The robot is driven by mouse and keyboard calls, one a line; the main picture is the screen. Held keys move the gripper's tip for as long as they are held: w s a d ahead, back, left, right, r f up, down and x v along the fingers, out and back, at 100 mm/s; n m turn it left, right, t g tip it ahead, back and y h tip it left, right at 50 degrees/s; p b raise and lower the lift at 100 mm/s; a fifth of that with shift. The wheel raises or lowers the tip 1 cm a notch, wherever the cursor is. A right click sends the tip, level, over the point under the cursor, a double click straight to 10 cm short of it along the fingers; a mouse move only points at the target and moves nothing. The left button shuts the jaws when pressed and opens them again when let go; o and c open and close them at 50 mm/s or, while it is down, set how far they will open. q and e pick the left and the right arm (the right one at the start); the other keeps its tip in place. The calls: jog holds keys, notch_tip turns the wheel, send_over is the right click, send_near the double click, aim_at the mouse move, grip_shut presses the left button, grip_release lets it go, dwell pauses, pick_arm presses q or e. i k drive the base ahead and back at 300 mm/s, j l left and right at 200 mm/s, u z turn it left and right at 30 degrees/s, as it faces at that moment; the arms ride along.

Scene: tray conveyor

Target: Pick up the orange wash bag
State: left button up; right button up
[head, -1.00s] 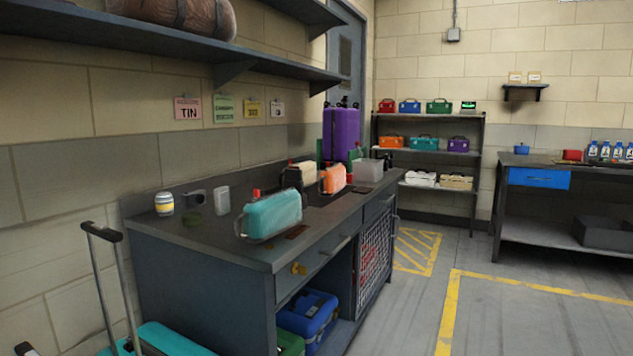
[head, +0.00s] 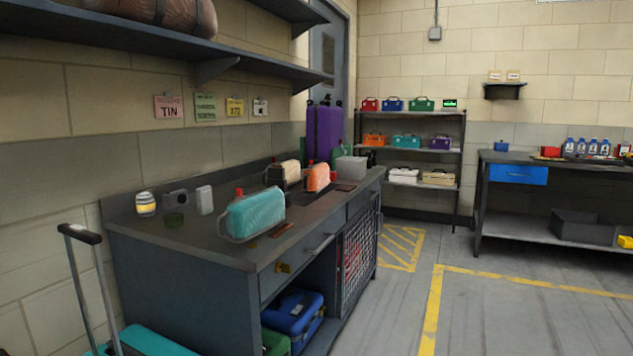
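The orange wash bag (head: 317,179) stands upright toward the far end of the grey workbench (head: 190,235). It has a red top and a pale side panel. A cream bag with a dark side (head: 287,174) stands just left of it, and a larger teal bag with a red top (head: 255,214) stands nearer, at the bench's front. Neither of my grippers shows in the head view.
A clear bin (head: 351,169) and purple suitcases (head: 324,130) stand beyond the orange bag. A shelf (head: 180,52) overhangs the bench. A suitcase handle (head: 80,234) rises at the left. The floor right of the bench (head: 400,310) is clear.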

aim_at(316, 177)
jog(key=i+l, duration=0.15)
jog(key=i, duration=0.25)
jog(key=i+l, duration=0.15)
jog(key=i, duration=0.25)
jog(key=i+l, duration=0.15)
jog(key=i, duration=0.3)
jog(key=i+l+u, duration=0.1)
jog(key=u, duration=0.75)
jog(key=i+l+u, duration=0.15)
jog(key=l+u, duration=0.15)
jog(key=l, duration=0.15)
jog(key=i+l+u, duration=0.1)
jog(key=l+u, duration=0.2)
jog(key=l, duration=0.2)
jog(key=l+u, duration=0.35)
jog(key=l, duration=0.15)
